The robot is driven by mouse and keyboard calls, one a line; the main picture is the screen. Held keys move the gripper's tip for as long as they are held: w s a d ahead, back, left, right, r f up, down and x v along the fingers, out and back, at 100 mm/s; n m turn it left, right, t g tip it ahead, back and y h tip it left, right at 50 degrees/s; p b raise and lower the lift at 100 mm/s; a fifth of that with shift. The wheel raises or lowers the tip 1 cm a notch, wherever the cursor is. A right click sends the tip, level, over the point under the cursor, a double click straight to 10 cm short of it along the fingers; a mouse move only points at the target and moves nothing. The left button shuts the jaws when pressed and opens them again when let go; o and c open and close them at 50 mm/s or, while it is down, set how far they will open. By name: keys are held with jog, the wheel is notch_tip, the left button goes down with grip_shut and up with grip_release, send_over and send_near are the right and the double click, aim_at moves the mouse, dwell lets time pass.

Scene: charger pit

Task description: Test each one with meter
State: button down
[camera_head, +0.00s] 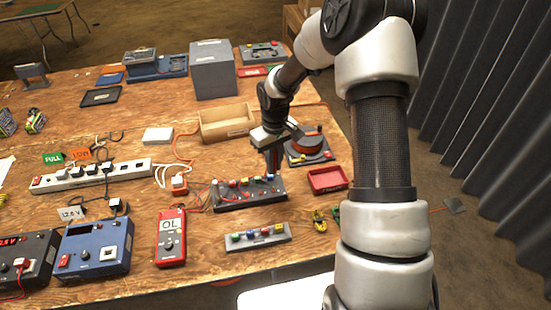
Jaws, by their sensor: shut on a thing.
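My gripper (274,167) points down over the right end of a black test block (250,198). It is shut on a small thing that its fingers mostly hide. Several small pieces with coloured tops stand along this block. A red meter (171,238) lies to the left and its display reads OL. Red wires run near the meter towards the block. A grey rack (258,236) in front of the block holds several more pieces with coloured tops. Whether the held thing touches the block, I cannot tell.
A red tray (328,179) is right of the block. A wooden box (227,123) and a grey box (213,70) stand behind. A power strip (92,175) and blue power supply (95,249) are left. My arm covers the right side.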

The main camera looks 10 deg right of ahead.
jog(key=shift+w+a+f, duration=0.1)
jog(key=shift+w+f, duration=0.1)
jog(key=shift+f, duration=0.6)
jog(key=shift+f+b, duration=2.05)
jog(key=shift+f, duration=0.75)
jog(key=shift+f+b, duration=0.9)
jog(key=shift+f, duration=0.05)
dwell(0.4)
jog(key=c, duration=1.4)
grip_release()
jog(key=shift+o, duration=0.2)
jog(key=shift+r, duration=0.1)
jog(key=shift+r+p, duration=2.45)
jog(key=shift+r, duration=1.25)
